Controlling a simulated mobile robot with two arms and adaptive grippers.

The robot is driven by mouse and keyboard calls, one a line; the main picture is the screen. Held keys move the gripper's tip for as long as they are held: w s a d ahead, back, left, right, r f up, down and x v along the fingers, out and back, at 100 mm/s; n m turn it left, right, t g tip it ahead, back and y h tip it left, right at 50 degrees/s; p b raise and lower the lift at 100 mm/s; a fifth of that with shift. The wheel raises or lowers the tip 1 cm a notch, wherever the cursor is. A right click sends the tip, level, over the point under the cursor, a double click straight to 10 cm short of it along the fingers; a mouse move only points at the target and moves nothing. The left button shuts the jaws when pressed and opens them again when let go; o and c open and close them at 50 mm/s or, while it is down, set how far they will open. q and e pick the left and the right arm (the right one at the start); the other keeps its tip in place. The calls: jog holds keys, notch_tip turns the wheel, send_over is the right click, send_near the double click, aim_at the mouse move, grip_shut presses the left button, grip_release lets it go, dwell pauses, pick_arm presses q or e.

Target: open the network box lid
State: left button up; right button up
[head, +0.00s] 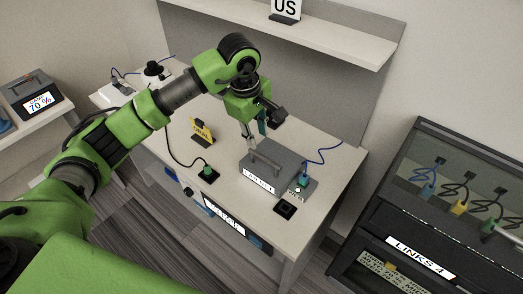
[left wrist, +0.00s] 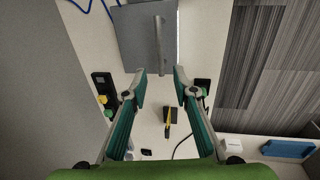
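The network box (head: 262,180) is a grey box with a white front label on the white table. Its lid (head: 283,157) lies flat and shut, with a raised bar handle (head: 266,162) on top. My left gripper (head: 254,140) hangs above the table just behind and left of the handle. In the left wrist view the left gripper (left wrist: 160,76) is open and empty, with the handle (left wrist: 160,46) just beyond and between its fingertips. The lid (left wrist: 135,35) shows there too. I cannot tell the exact gap to the handle. My right gripper is out of view.
A yellow sign (head: 203,132) and a green plug (head: 208,174) on a black cable stand left of the box. A small grey unit (head: 303,190) with a plug and a black square socket (head: 284,208) sit right. A shelf (head: 300,38) overhangs behind; a dark cabinet (head: 400,180) stands right.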

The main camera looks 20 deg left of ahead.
aim_at(262, 157)
pick_arm(q)
jog(key=f, duration=0.3)
jog(key=w+f+p, duration=0.1)
jog(key=f, duration=0.2)
jog(key=f+p, duration=0.1)
jog(key=f, duration=0.2)
jog(key=shift+w+d+f, duration=0.25)
jog(key=shift+w+d, duration=0.15)
grip_shut()
